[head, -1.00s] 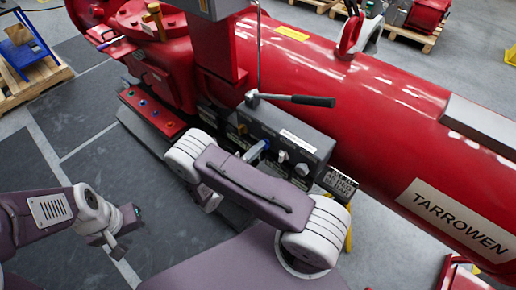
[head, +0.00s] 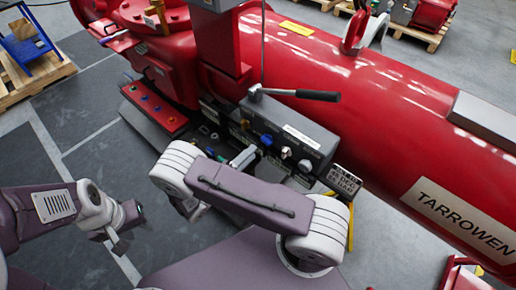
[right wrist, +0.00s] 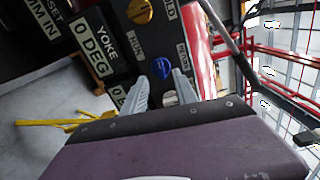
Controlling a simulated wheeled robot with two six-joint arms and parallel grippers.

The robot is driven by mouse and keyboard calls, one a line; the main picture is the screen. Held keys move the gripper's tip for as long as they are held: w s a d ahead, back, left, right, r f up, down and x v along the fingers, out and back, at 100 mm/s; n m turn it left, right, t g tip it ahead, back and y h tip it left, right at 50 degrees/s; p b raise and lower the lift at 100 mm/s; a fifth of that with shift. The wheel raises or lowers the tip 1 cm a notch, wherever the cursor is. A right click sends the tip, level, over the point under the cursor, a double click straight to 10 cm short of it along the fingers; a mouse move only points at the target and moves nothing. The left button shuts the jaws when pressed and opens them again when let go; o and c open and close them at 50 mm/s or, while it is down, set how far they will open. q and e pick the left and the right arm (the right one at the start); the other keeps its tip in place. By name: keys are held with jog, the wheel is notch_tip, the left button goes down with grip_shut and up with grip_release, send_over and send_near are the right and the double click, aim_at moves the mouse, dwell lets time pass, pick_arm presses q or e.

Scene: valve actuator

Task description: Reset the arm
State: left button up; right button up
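A dark grey control box (head: 285,137) is mounted against the red cylinder. Its front carries a gold knob (head: 244,124), a blue knob (head: 266,140) and silver knobs (head: 286,153). A lever with a black handle (head: 316,95) rises on top of the box. My right gripper (head: 243,158) is just in front of the box, left of the blue knob. In the right wrist view its two grey fingers (right wrist: 160,90) are spread and empty. The blue knob (right wrist: 162,68) shows beyond their gap, apparently untouched. My left gripper (head: 130,231) hangs open and empty at the left, far from the box.
The large red cylinder (head: 370,90) fills the back. A red strip with coloured buttons (head: 155,108) lies left of the box. Labels such as "0 DEG" (right wrist: 91,49) sit beside the knobs. Pallets (head: 420,36) stand behind.

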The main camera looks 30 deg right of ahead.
jog(key=v, duration=0.3)
dwell(0.5)
jog(key=w+d+r+m+g, duration=0.1)
jog(key=d+r+m+g, duration=0.4)
jog(key=d+r+m, duration=0.15)
jog(key=s+d+r+m+g+y, duration=0.3)
jog(key=s+d+m+g+y, duration=0.1)
jog(key=s+d+m+g, duration=0.15)
jog(key=s+a+f+m+y, duration=0.3)
jog(key=s+m+y, duration=0.65)
jog(key=m, duration=0.35)
jog(key=w+a+f+m+t+y, duration=0.2)
jog(key=a+m, duration=0.5)
jog(key=m, duration=0.7)
jog(key=w+t+y, duration=0.1)
jog(key=w+t, duration=0.1)
jog(key=shift+w+a+f+m+t, duration=0.25)
jog(key=shift+w+f+m+t, duration=0.05)
jog(key=shift+w+f+t, duration=0.1)
